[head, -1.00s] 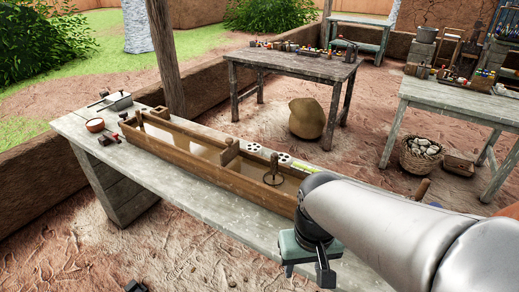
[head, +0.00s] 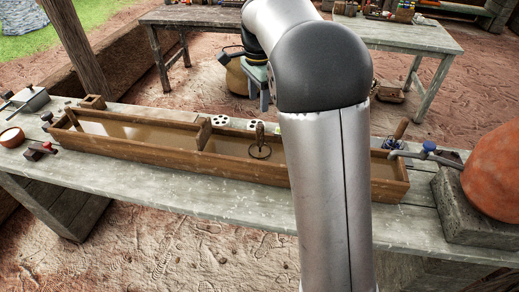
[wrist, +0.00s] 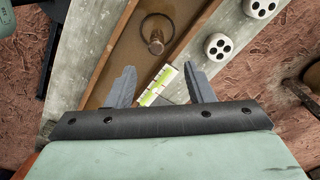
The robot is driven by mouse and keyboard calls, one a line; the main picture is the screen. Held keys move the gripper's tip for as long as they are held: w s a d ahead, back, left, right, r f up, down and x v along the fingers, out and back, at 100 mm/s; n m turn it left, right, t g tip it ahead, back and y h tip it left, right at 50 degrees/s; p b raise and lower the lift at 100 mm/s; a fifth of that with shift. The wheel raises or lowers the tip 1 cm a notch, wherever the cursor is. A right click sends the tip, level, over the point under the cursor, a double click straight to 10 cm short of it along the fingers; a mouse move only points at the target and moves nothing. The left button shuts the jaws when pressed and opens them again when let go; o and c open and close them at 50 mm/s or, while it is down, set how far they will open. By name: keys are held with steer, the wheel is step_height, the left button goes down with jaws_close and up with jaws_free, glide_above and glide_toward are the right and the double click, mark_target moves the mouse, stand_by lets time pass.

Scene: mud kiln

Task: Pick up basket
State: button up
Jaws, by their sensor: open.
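My arm covers the floor under the right-hand back table, where the earlier head frame shows a round woven basket filled with pale stones.
A long wooden trough (head: 150,148) lies on the front table (head: 220,205), with a ring-handled tool (wrist: 155,42) inside. A clay pot (head: 492,180) stands on a block at the right.

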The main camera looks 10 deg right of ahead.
mark_target(260, 134)
step_height(260, 134, down, 8)
steer(key=shift+f, duration=0.1)
steer(key=shift+s+d+f+p, duration=0.15)
steer(key=shift+f+p, duration=0.2)
steer(key=shift+f, duration=0.95)
steer(key=shift+s+f+p, duration=0.15)
steer(key=shift+f+p, duration=0.15)
steer(key=shift+f, duration=1)
jaws_close()
